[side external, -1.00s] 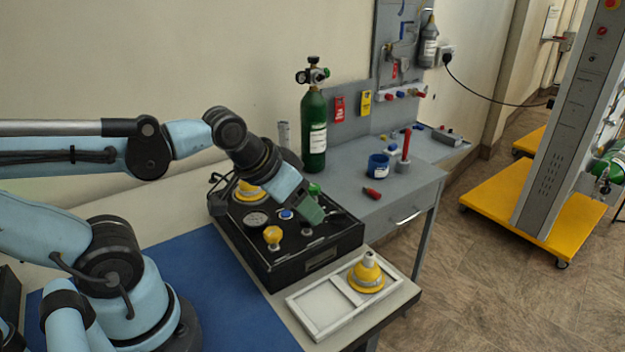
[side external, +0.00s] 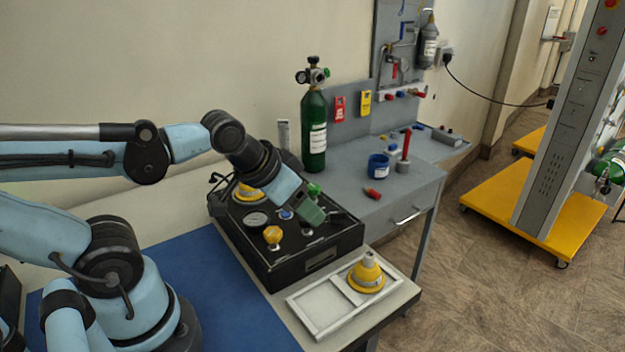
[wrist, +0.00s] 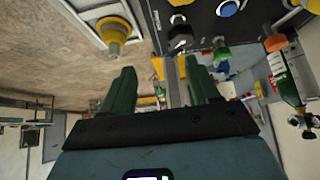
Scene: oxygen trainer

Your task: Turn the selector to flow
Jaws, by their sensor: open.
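The black trainer box (side external: 285,255) stands on the bench, its top panel carrying a round gauge (side external: 257,219), a yellow knob (side external: 272,236), a blue button (side external: 287,214) and a green knob (side external: 314,190). My gripper (side external: 316,214) is over the right part of this panel, its green fingers pointing down and right. In the wrist view my gripper (wrist: 163,80) is open, its fingers apart with nothing seen held between them. A dark knob (wrist: 180,36) shows beyond the fingertips. I cannot tell which control is the selector; the fingers hide part of the panel.
A white tray (side external: 318,312) with a yellow-based fitting (side external: 367,274) lies in front of the box. A green cylinder (side external: 314,135) stands behind it. The blue mat (side external: 185,270) is clear.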

